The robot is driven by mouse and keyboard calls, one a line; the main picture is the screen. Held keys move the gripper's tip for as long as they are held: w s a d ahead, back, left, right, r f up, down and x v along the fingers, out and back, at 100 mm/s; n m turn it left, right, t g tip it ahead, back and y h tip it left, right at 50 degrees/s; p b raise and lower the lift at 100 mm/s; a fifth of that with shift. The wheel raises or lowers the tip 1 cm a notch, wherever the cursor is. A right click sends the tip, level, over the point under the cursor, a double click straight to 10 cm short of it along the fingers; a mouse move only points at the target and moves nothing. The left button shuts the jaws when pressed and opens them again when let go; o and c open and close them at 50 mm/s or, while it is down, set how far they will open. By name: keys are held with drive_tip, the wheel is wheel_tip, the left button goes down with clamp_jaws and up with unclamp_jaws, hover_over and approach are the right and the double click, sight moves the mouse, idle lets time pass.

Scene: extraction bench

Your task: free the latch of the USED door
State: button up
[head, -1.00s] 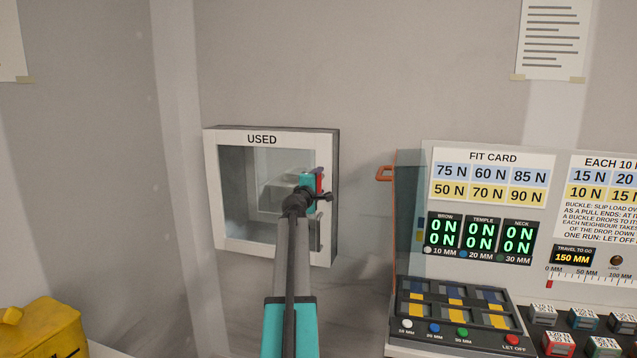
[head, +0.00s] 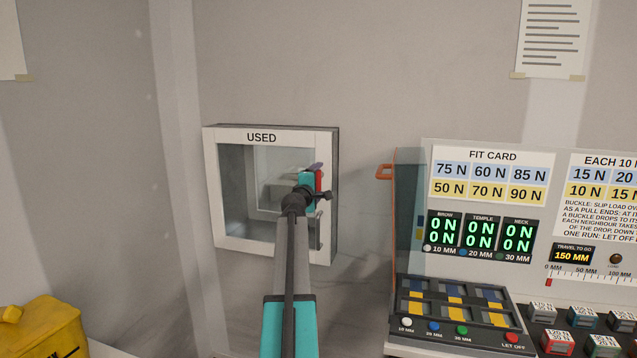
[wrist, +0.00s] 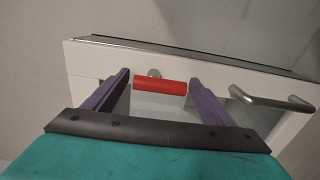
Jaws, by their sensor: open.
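The USED door (head: 262,138) is a white-framed glass door on a wall cabinet, and it looks shut. Its red latch (wrist: 160,87) is a short bar on a grey round pivot on the frame. It lies crosswise between the two purple fingers of my gripper (wrist: 160,79). The fingers are open, with a visible gap on each side of the bar. In the head view my wrist hides most of the latch, and a red strip (head: 319,180) shows beside it. The grey door handle (wrist: 270,99) is to the right of the fingers in the wrist view.
A yellow bin (head: 45,330) is at the lower left. The wall between cabinet and bench is bare.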

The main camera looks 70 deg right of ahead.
drive_tip(key=a+b, duration=0.2)
drive_tip(key=a, duration=1.1)
drive_tip(key=shift+s+a+b, duration=0.2)
drive_tip(key=shift+s+b, duration=0.1)
drive_tip(key=shift+s, duration=0.1)
idle(0.4)
